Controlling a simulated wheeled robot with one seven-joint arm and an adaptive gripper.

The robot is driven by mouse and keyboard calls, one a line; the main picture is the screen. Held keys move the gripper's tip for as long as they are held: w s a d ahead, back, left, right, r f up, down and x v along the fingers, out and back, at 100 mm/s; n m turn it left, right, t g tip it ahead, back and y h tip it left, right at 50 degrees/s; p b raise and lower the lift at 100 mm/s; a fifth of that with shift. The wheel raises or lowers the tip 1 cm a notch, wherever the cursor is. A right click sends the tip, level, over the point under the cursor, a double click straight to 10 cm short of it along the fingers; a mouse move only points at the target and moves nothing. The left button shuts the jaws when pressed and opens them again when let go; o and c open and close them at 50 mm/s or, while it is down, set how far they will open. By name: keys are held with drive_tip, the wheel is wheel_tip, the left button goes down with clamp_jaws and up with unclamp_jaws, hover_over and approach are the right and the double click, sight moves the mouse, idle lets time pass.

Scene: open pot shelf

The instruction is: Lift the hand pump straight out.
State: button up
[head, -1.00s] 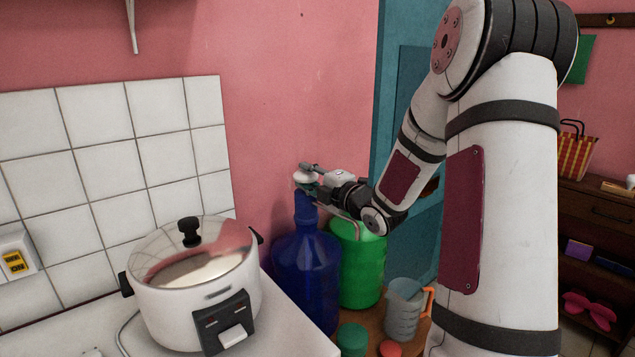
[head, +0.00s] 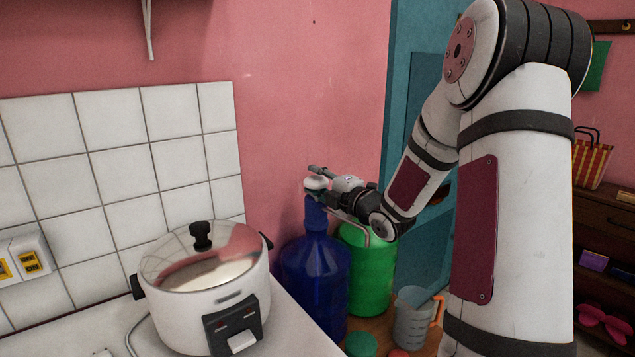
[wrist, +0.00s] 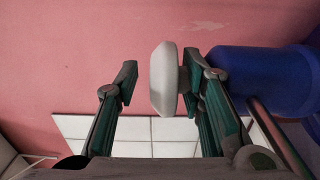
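The hand pump (head: 316,183) has a white rounded head and sits on the neck of a blue water bottle (head: 315,268) in the head view. A thin bent tube beside the neck looks like its spout. My gripper (head: 323,183) is level with the pump head. In the wrist view the white pump head (wrist: 163,78) lies between the two fingers of my gripper (wrist: 160,83), close to the right finger. A clear gap separates it from the left finger, so the gripper is open. The bottle (wrist: 262,75) lies right of the fingers. Whether the right finger touches the pump is unclear.
A green bottle (head: 370,272) stands right beside the blue one. A measuring jug (head: 413,318) and a green lid (head: 361,344) are in front. A rice cooker (head: 205,285) stands on the counter at left. The pink wall (head: 280,120) is close behind the bottles.

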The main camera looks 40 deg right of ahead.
drive_tip(key=shift+f, duration=0.15)
drive_tip(key=s, duration=1.2)
drive_tip(key=shift+d, duration=0.2)
